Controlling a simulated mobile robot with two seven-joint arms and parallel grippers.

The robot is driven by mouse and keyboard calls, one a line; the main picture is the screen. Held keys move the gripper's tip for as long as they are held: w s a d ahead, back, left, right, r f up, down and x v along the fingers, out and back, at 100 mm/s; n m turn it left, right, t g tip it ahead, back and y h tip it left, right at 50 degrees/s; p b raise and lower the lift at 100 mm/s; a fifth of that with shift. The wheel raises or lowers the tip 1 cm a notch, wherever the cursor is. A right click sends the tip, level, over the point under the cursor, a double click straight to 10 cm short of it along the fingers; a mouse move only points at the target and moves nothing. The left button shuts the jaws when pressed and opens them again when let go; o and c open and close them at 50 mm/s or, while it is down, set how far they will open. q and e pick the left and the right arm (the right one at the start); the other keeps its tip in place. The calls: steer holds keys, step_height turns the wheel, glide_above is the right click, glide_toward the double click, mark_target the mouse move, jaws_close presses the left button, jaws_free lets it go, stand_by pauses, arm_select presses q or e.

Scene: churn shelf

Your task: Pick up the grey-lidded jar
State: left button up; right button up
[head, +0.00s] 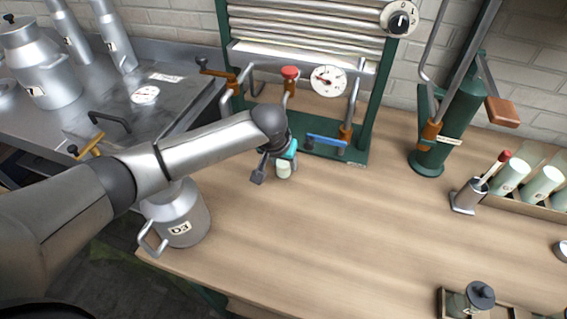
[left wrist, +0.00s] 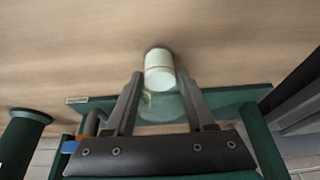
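A jar with a dark grey lid (head: 481,294) stands in a low wooden tray at the bottom right of the head view. My left gripper (head: 272,174) is far to its left, low over the bench by the green press. In the left wrist view the left gripper (left wrist: 160,76) is open, with its fingers on either side of a small pale jar (left wrist: 160,64). Narrow gaps show beside that jar. The pale jar (head: 284,170) also shows in the head view, partly hidden by the gripper; its top cannot be made out. My right gripper is not in view.
The green press frame (head: 363,110) with gauge and handles stands right behind the left gripper. A metal can marked D3 (head: 178,213) is at the left. A green lever stand (head: 452,125) and a rack of pale cylinders (head: 530,206) are at the right. The middle bench is clear.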

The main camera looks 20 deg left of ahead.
arm_select(q)
jaws_close()
steer(key=shift+r, duration=0.15)
stand_by(0.4)
